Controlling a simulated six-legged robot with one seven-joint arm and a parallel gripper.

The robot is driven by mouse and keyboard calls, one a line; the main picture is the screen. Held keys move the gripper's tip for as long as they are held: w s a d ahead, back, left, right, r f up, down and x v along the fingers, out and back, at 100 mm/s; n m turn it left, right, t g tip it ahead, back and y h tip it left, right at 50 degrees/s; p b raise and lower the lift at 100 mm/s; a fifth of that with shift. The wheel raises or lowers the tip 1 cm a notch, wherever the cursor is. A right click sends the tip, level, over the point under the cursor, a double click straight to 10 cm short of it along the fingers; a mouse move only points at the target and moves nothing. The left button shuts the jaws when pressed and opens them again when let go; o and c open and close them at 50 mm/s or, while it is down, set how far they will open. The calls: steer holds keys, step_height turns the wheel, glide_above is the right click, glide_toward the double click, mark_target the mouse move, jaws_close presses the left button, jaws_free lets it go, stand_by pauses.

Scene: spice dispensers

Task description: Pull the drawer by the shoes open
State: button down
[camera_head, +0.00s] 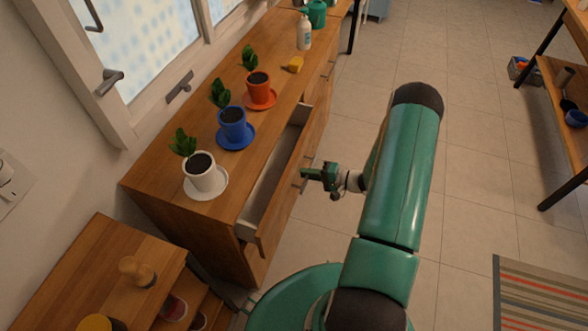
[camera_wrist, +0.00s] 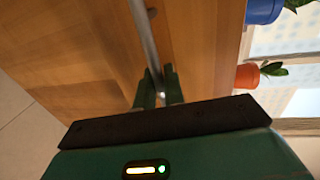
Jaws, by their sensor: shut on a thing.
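The near drawer (camera_head: 262,243) of the long wooden cabinet stands partly open, and its pale inside shows behind the wooden front. My gripper (camera_head: 308,173) is at the outer side of this drawer front. In the wrist view, my gripper's two green fingers (camera_wrist: 158,88) are shut on the drawer's metal bar handle (camera_wrist: 145,40). Dark reddish items that look like shoes (camera_head: 174,307) sit in the low wooden rack at the bottom left, close to this drawer.
White (camera_head: 203,178), blue (camera_head: 232,124) and orange (camera_head: 259,88) pots stand on saucers on the cabinet top (camera_head: 150,182). A yellow sponge (camera_head: 293,64) and a white bottle (camera_head: 304,34) are farther back. The tiled floor (camera_head: 465,165) is clear to the right; a striped rug (camera_head: 535,295) lies lower right.

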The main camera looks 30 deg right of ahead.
steer(key=f+v, duration=0.3)
steer(key=v, duration=1.4)
steer(key=shift+d, duration=0.25)
steer(key=shift+s, duration=0.15)
steer(key=c, duration=1.7)
jaws_free()
steer(key=v, duration=1.3)
steer(key=shift+s+d+r, duration=0.1)
steer(key=shift+s+d, duration=0.15)
steer(key=shift+s, duration=0.1)
